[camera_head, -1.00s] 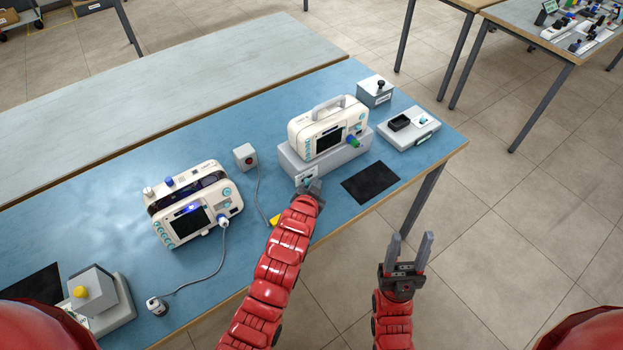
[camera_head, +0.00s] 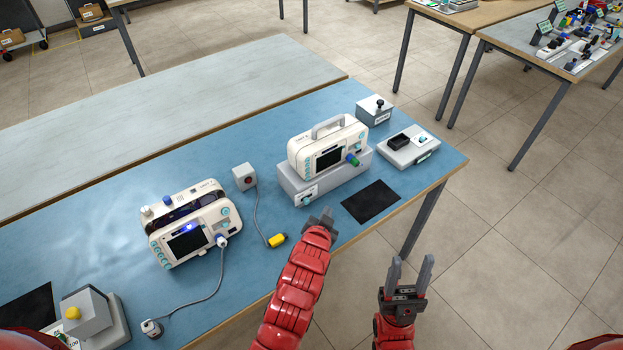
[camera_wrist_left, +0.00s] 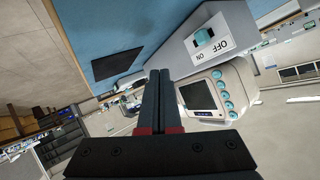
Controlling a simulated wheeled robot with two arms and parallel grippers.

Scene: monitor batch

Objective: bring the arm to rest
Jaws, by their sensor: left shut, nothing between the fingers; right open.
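My left gripper (camera_head: 326,215) is shut and empty. It is over the front edge of the blue table, just in front of the grey block with the switch. In the left wrist view its closed fingers (camera_wrist_left: 158,98) point toward the switch (camera_wrist_left: 204,38) labelled OFF and ON, with a gap between. My right gripper (camera_head: 411,277) is open and empty, off the table's front edge over the floor.
A white monitor (camera_head: 305,152) stands on the grey block (camera_head: 290,183). A yellow connector (camera_head: 277,240) lies beside my left arm. A black mat (camera_head: 371,201) lies right.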

